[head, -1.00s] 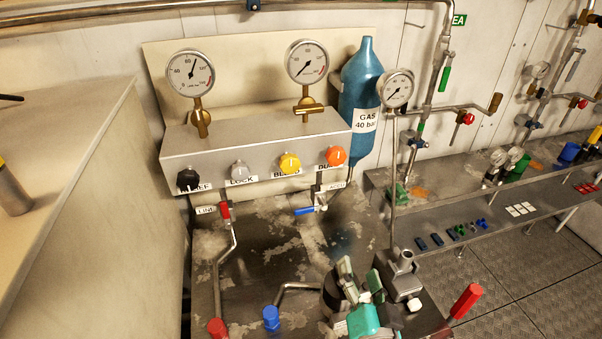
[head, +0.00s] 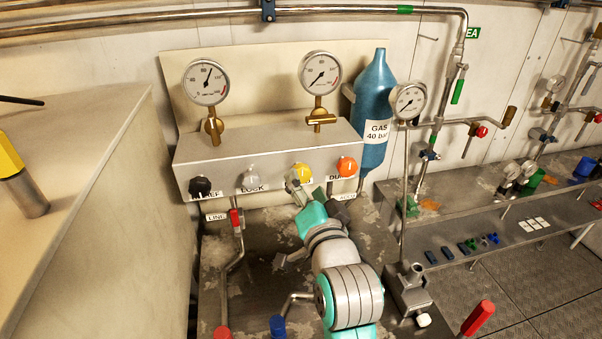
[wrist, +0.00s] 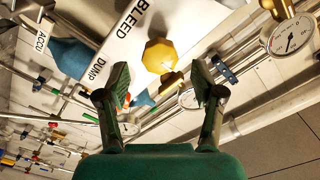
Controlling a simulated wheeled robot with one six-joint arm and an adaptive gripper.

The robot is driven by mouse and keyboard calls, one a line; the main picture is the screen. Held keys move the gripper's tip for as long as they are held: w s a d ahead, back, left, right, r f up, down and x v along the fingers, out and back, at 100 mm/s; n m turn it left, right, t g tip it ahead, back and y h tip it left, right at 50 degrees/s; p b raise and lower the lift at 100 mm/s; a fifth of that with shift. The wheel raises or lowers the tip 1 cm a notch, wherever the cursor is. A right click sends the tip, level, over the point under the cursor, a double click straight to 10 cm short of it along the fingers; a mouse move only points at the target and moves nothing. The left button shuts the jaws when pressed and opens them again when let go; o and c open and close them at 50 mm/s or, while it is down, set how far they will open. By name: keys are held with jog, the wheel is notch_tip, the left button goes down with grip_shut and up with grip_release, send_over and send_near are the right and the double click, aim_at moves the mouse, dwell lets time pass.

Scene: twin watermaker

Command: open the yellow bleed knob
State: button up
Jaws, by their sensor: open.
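The yellow bleed knob (head: 303,172) sits on the front of the grey panel box, between the grey and orange knobs. In the head view my gripper (head: 296,192) is just below and in front of it and covers its lower part. In the wrist view the yellow knob (wrist: 160,55) lies beyond and between the open fingertips of my gripper (wrist: 162,85), beside the BLEED label (wrist: 131,30). The fingers are open with nothing between them. I cannot tell whether they touch the knob.
A black knob (head: 200,187), a grey knob (head: 250,178) and an orange knob (head: 347,166) share the panel (head: 270,145). Gauges (head: 206,82) stand above it. A blue gas bottle (head: 374,95) is at its right. A red-handled valve (head: 236,217) is below left.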

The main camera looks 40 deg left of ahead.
aim_at(302, 177)
jog(key=shift+x, duration=2.4)
jog(key=c, duration=1.1)
